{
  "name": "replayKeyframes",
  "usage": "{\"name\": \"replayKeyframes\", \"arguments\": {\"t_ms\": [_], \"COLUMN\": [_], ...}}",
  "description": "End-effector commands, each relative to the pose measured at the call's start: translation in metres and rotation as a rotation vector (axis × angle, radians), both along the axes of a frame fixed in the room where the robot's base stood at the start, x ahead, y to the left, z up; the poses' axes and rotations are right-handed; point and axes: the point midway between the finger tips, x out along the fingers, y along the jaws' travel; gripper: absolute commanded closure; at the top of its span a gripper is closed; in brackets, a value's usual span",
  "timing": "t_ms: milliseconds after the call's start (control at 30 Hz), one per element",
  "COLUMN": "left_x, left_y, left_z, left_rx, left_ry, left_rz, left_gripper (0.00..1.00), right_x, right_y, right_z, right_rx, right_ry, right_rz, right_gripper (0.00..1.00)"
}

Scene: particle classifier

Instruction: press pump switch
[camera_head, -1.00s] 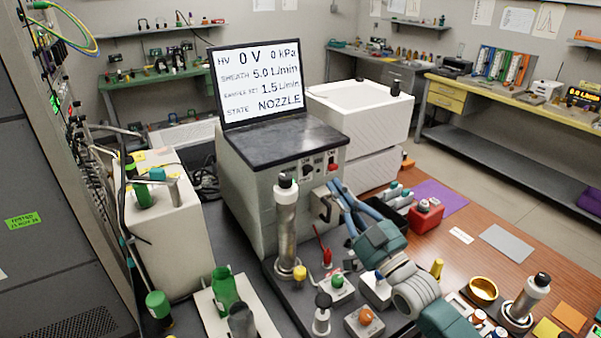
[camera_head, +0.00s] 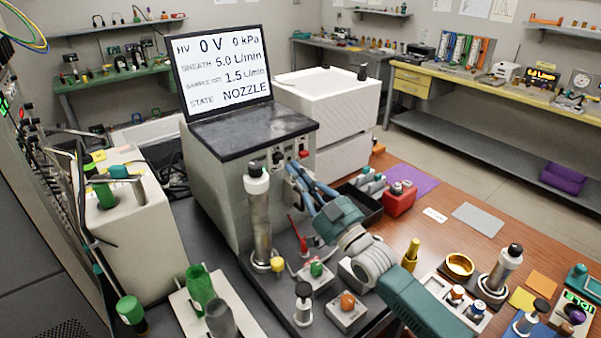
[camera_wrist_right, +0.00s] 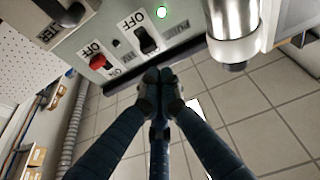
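The grey instrument box (camera_head: 215,185) carries a front panel with small switches. In the head view a red switch (camera_head: 303,154) sits at the panel's right and a dark one to its left. The right wrist view shows a black rocker switch (camera_wrist_right: 148,40) and a red switch (camera_wrist_right: 98,62), each by an upside-down OFF label. My right gripper (camera_head: 290,167) is at the panel just below the switches. In the wrist view its fingertips (camera_wrist_right: 158,75) are together and empty, just below the black rocker. My left gripper is not in view.
A screen (camera_head: 222,72) on the box reads 0 V, 0 kPa and NOZZLE. A metal cylinder (camera_head: 260,220) stands close left of my right gripper. Small button boxes (camera_head: 346,312) lie below the arm.

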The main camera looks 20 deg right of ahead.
Motion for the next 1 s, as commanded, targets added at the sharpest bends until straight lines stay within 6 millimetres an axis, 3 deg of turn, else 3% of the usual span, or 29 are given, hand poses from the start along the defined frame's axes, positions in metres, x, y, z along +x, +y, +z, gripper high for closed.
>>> {"name": "replayKeyframes", "arguments": {"t_ms": [200,400,800,1000], "left_x": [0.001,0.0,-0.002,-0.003], "left_y": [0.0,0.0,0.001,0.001], "left_z": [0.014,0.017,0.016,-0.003], "left_rx": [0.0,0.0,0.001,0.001], "left_ry": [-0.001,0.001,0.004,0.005], "left_rz": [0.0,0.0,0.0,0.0], "left_gripper": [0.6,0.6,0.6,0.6], "right_x": [0.035,0.051,0.054,0.054], "right_y": [0.014,0.021,0.022,0.022], "right_z": [0.017,0.021,0.02,-0.003], "right_rx": [-0.001,0.0,0.0,0.001], "right_ry": [0.0,0.0,0.001,0.003], "right_rz": [0.0,0.0,0.0,0.001], "right_gripper": [1.0,1.0,1.0,1.0]}}
